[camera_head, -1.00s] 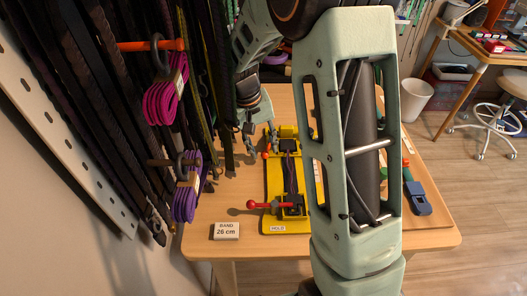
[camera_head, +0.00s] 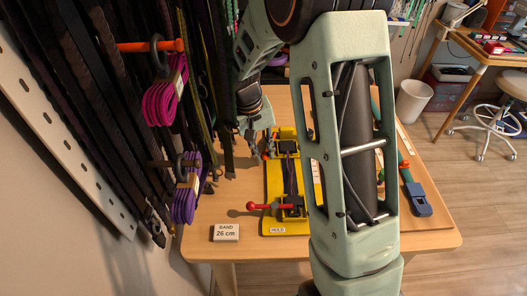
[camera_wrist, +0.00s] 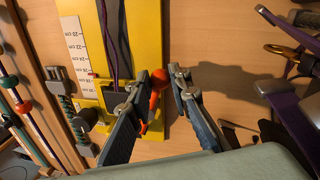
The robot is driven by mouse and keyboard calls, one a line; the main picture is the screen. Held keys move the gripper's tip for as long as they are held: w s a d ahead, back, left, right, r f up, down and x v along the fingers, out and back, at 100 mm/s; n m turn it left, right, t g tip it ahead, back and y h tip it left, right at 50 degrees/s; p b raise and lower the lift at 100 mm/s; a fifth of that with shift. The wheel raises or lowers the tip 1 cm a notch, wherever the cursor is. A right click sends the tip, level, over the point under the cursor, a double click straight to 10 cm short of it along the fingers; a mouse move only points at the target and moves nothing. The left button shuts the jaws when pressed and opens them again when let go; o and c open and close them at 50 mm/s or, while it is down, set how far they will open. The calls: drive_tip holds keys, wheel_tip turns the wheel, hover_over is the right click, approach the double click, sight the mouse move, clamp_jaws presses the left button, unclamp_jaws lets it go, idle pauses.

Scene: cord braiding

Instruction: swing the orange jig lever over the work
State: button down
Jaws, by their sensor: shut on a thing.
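The yellow jig board (camera_head: 275,187) lies on the wooden table, with a dark cord work (camera_head: 290,176) stretched along it between two black clamp blocks. The cord shows purple in the wrist view (camera_wrist: 111,38). My gripper (camera_head: 267,145) is at the far left corner of the jig. In the wrist view my gripper (camera_wrist: 163,80) has its fingers shut around the orange lever (camera_wrist: 156,90), beside the far clamp block. The lever's lower part is partly hidden by a finger. A red-knobbed lever (camera_head: 262,206) at the near clamp points left, off the board.
A white card reading "BAND 26 cm" (camera_head: 226,233) stands at the table's front left. Purple (camera_head: 186,200) and magenta (camera_head: 164,103) cord bundles hang at left beside many dark straps. A blue-handled tool (camera_head: 417,198) lies at right.

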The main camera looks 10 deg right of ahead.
drive_tip(key=shift+w+a, duration=0.1)
drive_tip(key=shift+a, duration=0.05)
drive_tip(key=m, duration=0.1)
drive_tip(key=w+a+m, duration=0.1)
drive_tip(key=m, duration=0.1)
drive_tip(key=shift+w+a+r+m+g, duration=0.1)
drive_tip(key=shift+w+a+m+g, duration=0.1)
drive_tip(key=shift+a+m+g, duration=0.15)
drive_tip(key=w+m, duration=0.1)
drive_tip(key=m, duration=0.1)
drive_tip(key=m+p, duration=0.1)
drive_tip(key=shift+w+a+m+g, duration=0.25)
drive_tip(key=shift+w+a+m, duration=0.1)
drive_tip(key=shift+w, duration=0.05)
drive_tip(key=w+m+p, duration=0.1)
drive_tip(key=m, duration=0.1)
drive_tip(key=w+m+y, duration=0.1)
drive_tip(key=m, duration=0.1)
drive_tip(key=shift+w+a+g+p, duration=0.15)
drive_tip(key=shift+a+g+p, duration=0.05)
drive_tip(key=shift+g+p, duration=0.15)
drive_tip(key=shift+w+d+m+p, duration=0.15)
drive_tip(key=shift+w+m+p, duration=0.35)
drive_tip(key=shift+m, duration=0.8)
drive_tip(key=shift+w, duration=0.15)
drive_tip(key=c, duration=1.8)
unclamp_jaws()
